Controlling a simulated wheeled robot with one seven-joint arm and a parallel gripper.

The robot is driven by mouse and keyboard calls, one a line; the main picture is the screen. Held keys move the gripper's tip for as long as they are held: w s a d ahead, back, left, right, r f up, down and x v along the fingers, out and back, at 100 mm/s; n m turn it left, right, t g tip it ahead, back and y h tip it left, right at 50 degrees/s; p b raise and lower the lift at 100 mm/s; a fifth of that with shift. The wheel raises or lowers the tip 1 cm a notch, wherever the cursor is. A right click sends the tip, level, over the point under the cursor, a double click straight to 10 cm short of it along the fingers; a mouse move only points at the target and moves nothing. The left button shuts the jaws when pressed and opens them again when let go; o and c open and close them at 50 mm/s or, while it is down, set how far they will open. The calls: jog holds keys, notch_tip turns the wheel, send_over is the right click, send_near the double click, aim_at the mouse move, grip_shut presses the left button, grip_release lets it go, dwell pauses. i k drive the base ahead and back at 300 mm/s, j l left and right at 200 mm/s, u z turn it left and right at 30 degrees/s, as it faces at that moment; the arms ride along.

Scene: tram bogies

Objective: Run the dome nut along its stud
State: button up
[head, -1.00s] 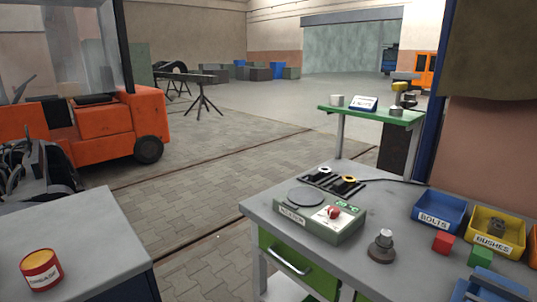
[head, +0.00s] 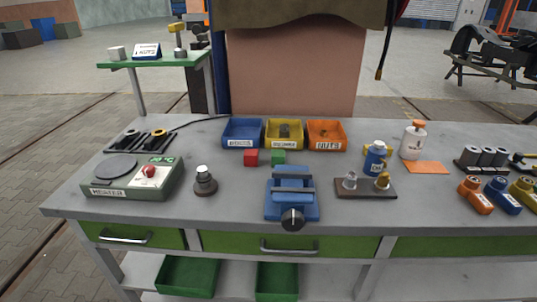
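A dark brown plate (head: 365,192) lies on the workbench right of the blue vise. Two small upright fittings stand on it: a silver one (head: 350,181) at its left and a brass-coloured one (head: 383,181) at its right. Both look rounded on top, but they are too small to tell which is the dome nut or how far along a stud it sits. My gripper is not in view.

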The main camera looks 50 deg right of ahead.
aim_at(384, 177)
jog(key=k+l+z, duration=0.1)
jog(key=z, duration=1.05)
jog(key=l, duration=0.1)
